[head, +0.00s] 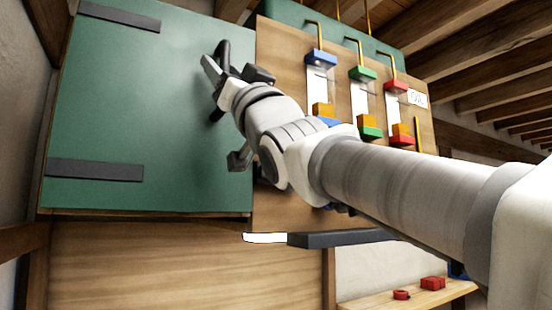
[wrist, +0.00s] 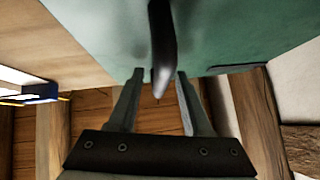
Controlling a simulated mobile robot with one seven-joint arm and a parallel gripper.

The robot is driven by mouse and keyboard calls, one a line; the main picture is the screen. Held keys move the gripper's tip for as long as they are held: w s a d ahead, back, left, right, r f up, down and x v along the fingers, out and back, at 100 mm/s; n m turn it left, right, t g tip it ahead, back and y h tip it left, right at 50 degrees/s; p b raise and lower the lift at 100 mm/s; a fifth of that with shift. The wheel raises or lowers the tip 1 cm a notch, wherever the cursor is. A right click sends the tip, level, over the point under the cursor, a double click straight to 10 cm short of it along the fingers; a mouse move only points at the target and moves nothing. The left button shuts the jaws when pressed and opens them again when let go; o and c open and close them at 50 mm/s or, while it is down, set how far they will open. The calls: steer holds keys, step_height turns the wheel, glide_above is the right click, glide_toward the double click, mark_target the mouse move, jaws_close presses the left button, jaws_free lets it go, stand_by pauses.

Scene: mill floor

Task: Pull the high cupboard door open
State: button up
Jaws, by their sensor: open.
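The high cupboard door (head: 120,110) is a green panel at the left of the head view, with two dark strap hinges. It looks shut. Its dark bar handle (head: 222,50) is near the right edge, partly hidden by my gripper (head: 232,72). In the wrist view the handle (wrist: 163,45) runs down between the two fingers of my open gripper (wrist: 160,74), and the green door (wrist: 230,35) lies beyond. The fingers stand on either side of the handle and are not closed on it. I cannot tell whether either finger touches it.
Right of the door is a wooden panel (head: 275,50) with several glass tubes, coloured caps and brass pipes. A dark ledge (head: 340,238) juts out below it. A low shelf (head: 400,300) holds red parts (head: 432,283). Ceiling beams (head: 490,60) are at upper right.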

jaws_close()
stand_by(1.4)
